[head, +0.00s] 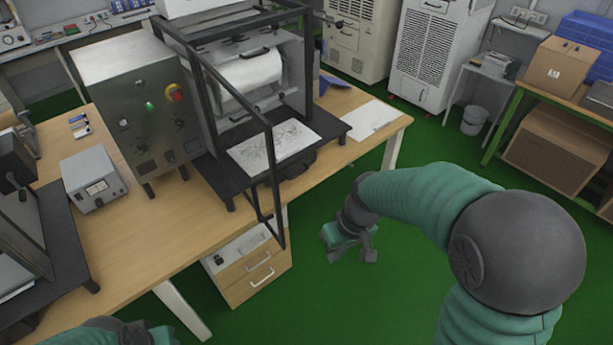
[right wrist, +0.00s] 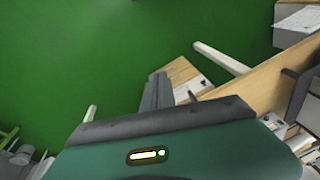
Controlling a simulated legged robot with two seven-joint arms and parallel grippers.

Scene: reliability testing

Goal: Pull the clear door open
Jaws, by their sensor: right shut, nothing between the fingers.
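The clear door (head: 274,185) is a see-through panel in a thin black frame on the machine (head: 250,75) on the wooden table. The door stands out at an angle from the machine, its free edge reaching past the table's front edge. My right gripper (head: 352,254) is to the right of the door's free edge, apart from it, over the green floor. Its fingers are shut and empty; they also show in the right wrist view (right wrist: 158,90). Part of my left arm shows at the bottom left edge; its fingers are cut off.
A metal control box (head: 140,110) and a small meter box (head: 93,178) stand left of the machine. A drawer unit (head: 250,268) is under the table below the door. White paper (head: 370,118) lies on the table's right end. The floor around my right gripper is clear.

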